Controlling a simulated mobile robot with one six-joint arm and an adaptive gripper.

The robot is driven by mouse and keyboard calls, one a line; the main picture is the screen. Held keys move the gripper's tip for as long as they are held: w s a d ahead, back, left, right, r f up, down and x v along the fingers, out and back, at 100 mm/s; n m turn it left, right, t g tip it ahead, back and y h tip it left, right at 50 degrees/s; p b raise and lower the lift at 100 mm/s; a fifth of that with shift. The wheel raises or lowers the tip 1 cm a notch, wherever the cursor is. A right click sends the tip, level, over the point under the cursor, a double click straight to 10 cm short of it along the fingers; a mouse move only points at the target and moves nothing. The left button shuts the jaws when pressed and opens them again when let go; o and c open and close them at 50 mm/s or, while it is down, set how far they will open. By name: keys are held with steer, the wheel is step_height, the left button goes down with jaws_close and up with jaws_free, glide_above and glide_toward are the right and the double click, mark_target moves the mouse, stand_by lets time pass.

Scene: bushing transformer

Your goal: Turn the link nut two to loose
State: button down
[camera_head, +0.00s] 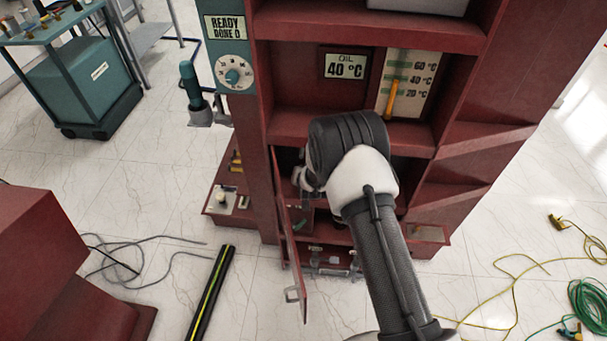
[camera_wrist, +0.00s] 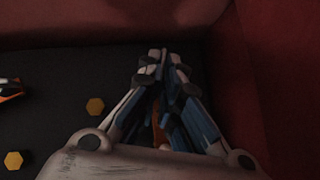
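My gripper (camera_wrist: 165,66) points into a dark recess in the wrist view, its two fingers converging to a narrow gap at the tips. Whether the tips are closed on something cannot be made out. A small orange-red piece (camera_wrist: 157,128) shows between the fingers lower down. Which one is link nut two is not marked.
A red wall (camera_wrist: 275,75) stands close right of my fingers. An orange-and-black item (camera_wrist: 10,90) lies at the left edge. The cabinet's open door (camera_head: 292,245) stands left of my arm. A "READY DONE 0" display (camera_head: 225,27) and an "OIL 40 °C" display (camera_head: 345,66) are lit. Cables (camera_head: 590,300) lie on the right floor.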

steer(key=shift+a+n+h, duration=0.15)
steer(key=shift+n+h, duration=0.15)
steer(key=shift+h, duration=0.2)
stand_by(0.4)
steer(key=c, duration=1.8)
jaws_free()
steer(key=shift+w+f, duration=0.1)
steer(key=shift+w, duration=0.1)
steer(key=shift+s, duration=0.1)
steer(key=a+v, duration=0.1)
steer(key=v, duration=1.1)
steer(key=shift+d, duration=0.4)
steer(key=shift+o, duration=0.2)
